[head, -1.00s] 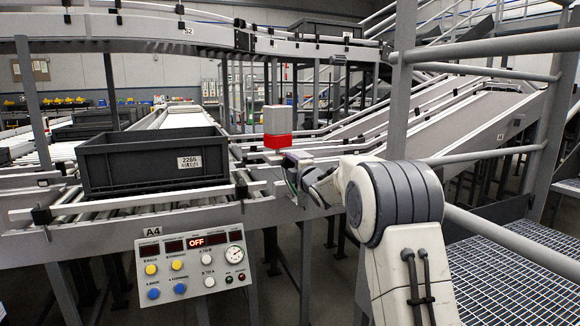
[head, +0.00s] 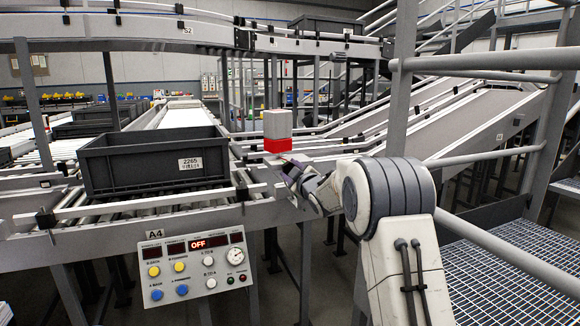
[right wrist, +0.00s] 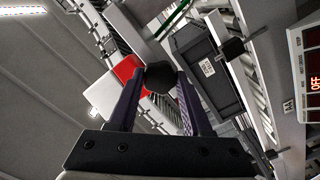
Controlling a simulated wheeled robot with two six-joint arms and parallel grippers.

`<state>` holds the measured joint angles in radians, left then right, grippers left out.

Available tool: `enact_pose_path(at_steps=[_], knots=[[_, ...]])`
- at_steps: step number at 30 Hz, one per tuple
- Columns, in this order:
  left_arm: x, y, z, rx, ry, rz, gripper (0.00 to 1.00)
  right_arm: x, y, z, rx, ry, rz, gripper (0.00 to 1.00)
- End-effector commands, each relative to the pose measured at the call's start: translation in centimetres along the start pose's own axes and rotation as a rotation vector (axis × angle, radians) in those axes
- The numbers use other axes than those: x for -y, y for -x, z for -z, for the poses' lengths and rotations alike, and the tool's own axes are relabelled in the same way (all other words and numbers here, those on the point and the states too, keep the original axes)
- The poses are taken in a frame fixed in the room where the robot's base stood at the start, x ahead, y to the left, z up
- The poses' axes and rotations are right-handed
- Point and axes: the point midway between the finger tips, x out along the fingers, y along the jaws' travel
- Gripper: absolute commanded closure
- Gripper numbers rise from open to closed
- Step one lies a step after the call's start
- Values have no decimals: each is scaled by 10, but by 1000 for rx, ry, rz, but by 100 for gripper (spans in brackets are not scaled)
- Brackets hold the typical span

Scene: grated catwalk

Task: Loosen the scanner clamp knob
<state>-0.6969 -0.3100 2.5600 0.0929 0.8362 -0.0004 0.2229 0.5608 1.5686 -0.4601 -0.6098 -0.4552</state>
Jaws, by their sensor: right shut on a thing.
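The scanner (head: 277,131), a box with a grey top and red lower part, stands upright beyond the conveyor's side rail, right of the crate. It also shows in the right wrist view (right wrist: 125,72). A black round knob (right wrist: 159,76) sits between the fingertips of my right gripper (head: 288,170), which is shut on it just below the scanner. In the head view the gripper and wrist hide the knob. In the right wrist view the purple fingers stand on either side of it. My left gripper is not in view.
A dark crate (head: 150,165) labelled 2265 sits on the roller conveyor. A control panel (head: 195,268) reading OFF hangs below the rail at the left. Grey railings (head: 485,151) and a blue-white grating (head: 510,275) lie at the right, close to my right arm.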

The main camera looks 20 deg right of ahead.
Motion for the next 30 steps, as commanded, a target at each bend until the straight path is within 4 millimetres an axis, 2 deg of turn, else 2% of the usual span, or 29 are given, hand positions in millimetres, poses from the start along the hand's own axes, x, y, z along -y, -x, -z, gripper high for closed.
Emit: enact_pose_path(at_steps=[1,30], knots=[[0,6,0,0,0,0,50,-1,0,1,3,-47,3,100],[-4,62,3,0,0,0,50,-1,0,1,5,-964,1,100]])
